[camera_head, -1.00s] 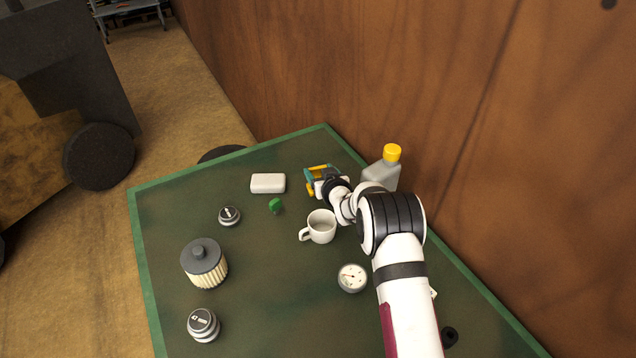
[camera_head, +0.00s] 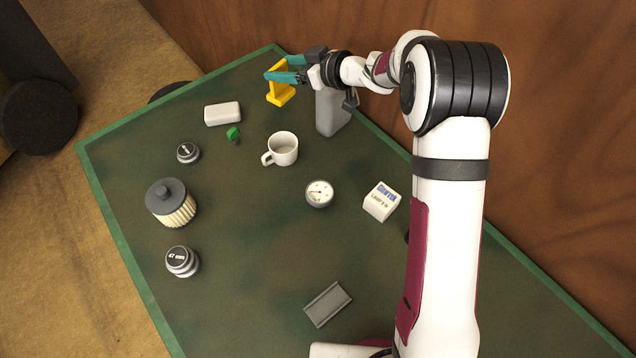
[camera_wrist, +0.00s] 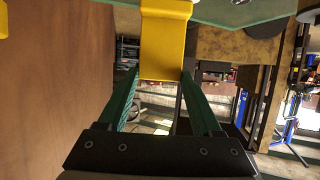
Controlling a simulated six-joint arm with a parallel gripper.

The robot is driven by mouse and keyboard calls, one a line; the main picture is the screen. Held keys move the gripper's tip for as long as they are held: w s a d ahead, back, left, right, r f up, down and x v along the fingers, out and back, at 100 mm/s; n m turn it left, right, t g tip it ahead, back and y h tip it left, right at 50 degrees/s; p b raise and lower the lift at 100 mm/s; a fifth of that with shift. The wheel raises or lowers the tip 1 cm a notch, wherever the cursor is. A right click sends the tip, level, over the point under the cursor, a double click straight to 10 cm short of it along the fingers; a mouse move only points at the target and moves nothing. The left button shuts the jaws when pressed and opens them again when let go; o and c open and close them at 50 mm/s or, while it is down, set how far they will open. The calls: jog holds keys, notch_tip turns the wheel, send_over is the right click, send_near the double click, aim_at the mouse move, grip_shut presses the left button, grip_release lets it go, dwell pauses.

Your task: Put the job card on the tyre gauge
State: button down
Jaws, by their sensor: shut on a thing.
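In the head view, my gripper (camera_head: 288,70) is at the far end of the green table, level and pointing left. Its teal fingers are shut on a yellow piece (camera_head: 281,94) with a wide foot. The piece also shows between the fingers in the wrist view (camera_wrist: 165,42). I cannot tell whether it touches the table, or whether it is the job card; no flat card is plain to see. The tyre gauge (camera_head: 319,192), a round white dial, lies face up mid-table, nearer than the mug and well apart from my gripper. Its face is bare.
A white mug (camera_head: 283,149) stands between gripper and gauge. A grey bottle (camera_head: 332,112) is below my wrist. A printed white box (camera_head: 380,201) is right of the gauge. A grey tray (camera_head: 328,304), filter (camera_head: 172,203), sockets (camera_head: 182,261), white block (camera_head: 222,114) and wooden wall surround clear table.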

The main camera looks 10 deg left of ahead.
jog(key=s+d+r+n+g+y, duration=0.1)
jog(key=s+d+r+n+g, duration=0.1)
jog(key=s+d, duration=1.95)
jog(key=w+a+f, duration=0.1)
jog(key=a+f, duration=0.2)
jog(key=w+a+f, duration=0.1)
jog(key=a+f, duration=0.3)
jog(key=w+a+f, duration=0.1)
jog(key=a+f, duration=0.2)
jog(key=f, duration=0.1)
jog(key=shift+a, duration=0.3)
jog(key=shift+m, duration=0.3)
jog(key=shift+c, duration=0.3)
grip_release()
jog(key=shift+f, duration=0.15)
